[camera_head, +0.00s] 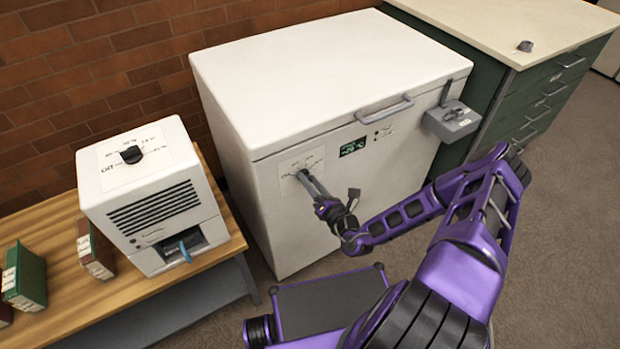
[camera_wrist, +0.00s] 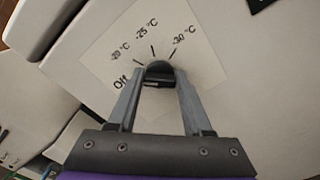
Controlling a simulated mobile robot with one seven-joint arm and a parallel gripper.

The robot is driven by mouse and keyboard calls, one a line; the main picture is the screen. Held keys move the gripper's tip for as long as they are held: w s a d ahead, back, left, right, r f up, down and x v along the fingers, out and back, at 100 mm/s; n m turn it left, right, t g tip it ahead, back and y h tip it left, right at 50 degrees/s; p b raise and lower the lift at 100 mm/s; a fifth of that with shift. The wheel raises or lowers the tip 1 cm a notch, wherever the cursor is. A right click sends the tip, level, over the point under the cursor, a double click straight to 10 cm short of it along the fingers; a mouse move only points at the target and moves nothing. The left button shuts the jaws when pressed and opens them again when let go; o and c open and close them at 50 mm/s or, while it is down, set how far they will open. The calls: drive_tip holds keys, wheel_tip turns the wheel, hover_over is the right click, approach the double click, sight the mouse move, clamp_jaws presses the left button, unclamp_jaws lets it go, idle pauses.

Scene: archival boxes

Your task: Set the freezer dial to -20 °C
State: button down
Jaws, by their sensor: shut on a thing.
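The white chest freezer (camera_head: 330,80) stands against the brick wall. Its dial label (camera_head: 290,165) is on the front face. In the wrist view the label (camera_wrist: 205,65) reads Off, -20 °C, -25 °C and -30 °C from left to right around the dial. My gripper (camera_head: 304,176) is at the label, its two fingers shut on the dark dial (camera_wrist: 158,82), one on each side. The fingers cover much of the dial in the wrist view and hide it in the head view. I cannot tell which mark the dial points to.
A small dark display (camera_head: 353,147) with green characters is right of the label. A lid handle (camera_head: 384,109) and a grey latch box (camera_head: 452,121) jut from the front. Left, a white device (camera_head: 155,195) with its own dial stands on a wooden bench (camera_head: 215,258). A green cabinet (camera_head: 545,100) stands right.

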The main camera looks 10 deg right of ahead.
drive_tip(key=m+p, duration=0.1)
drive_tip(key=m, duration=0.3)
drive_tip(key=shift+f+m, duration=0.1)
drive_tip(key=shift+m, duration=0.3)
idle(0.4)
drive_tip(key=shift+c, duration=1.6)
unclamp_jaws()
drive_tip(key=v, duration=1.7)
drive_tip(key=shift+s+p, duration=0.2)
drive_tip(key=shift+p, duration=0.25)
